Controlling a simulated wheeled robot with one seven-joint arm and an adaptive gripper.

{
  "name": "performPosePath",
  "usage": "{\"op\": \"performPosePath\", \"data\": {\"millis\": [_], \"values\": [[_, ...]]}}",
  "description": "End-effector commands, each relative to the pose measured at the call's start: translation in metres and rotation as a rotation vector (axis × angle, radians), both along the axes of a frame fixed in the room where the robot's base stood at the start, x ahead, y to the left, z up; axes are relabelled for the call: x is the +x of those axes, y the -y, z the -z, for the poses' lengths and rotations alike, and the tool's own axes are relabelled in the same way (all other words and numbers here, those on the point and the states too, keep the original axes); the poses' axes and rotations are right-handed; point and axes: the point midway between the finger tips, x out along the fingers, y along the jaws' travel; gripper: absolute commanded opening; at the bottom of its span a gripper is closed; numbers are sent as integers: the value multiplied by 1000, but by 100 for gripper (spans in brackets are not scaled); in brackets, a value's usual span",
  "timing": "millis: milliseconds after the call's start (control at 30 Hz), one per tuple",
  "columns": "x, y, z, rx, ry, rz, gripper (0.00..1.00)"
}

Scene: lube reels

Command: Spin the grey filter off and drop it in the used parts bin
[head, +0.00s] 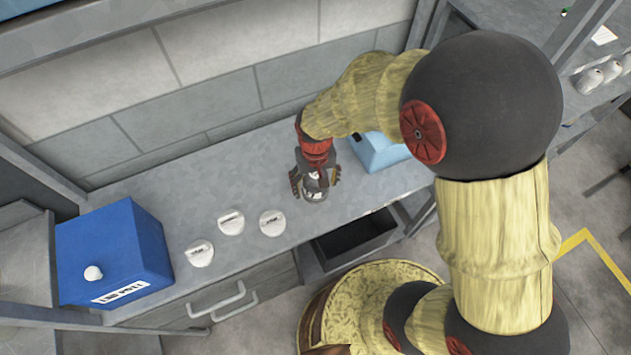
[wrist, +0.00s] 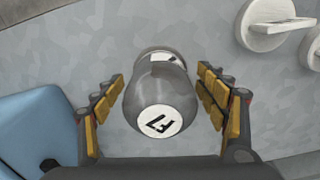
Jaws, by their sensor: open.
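The grey filter (wrist: 162,88) is a rounded grey body with a white label on its end. It stands between the two fingers of my gripper (wrist: 160,85) in the wrist view, with a gap on each side. A second pale label shows at its far end, partly hidden. In the head view the filter (head: 315,194) is on the bench under my gripper (head: 315,180), whose fingers are spread around it. My gripper is open. A dark open-topped bin (head: 318,253) sits low at the bench front, right of the drawer; I read no label on it.
Three white round caps (head: 231,222) lie on the bench left of the filter. A blue box (head: 125,245) with a white knob and label stands at the far left. A light blue box (head: 382,150) is close on the right. A grey block wall (head: 200,90) is behind.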

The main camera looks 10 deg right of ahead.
Motion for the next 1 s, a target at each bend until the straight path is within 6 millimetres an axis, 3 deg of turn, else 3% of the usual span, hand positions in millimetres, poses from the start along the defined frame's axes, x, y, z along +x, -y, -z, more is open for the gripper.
{"op": "performPosePath", "data": {"millis": [1000], "values": [[0,0,0,0,0,0,18]]}}
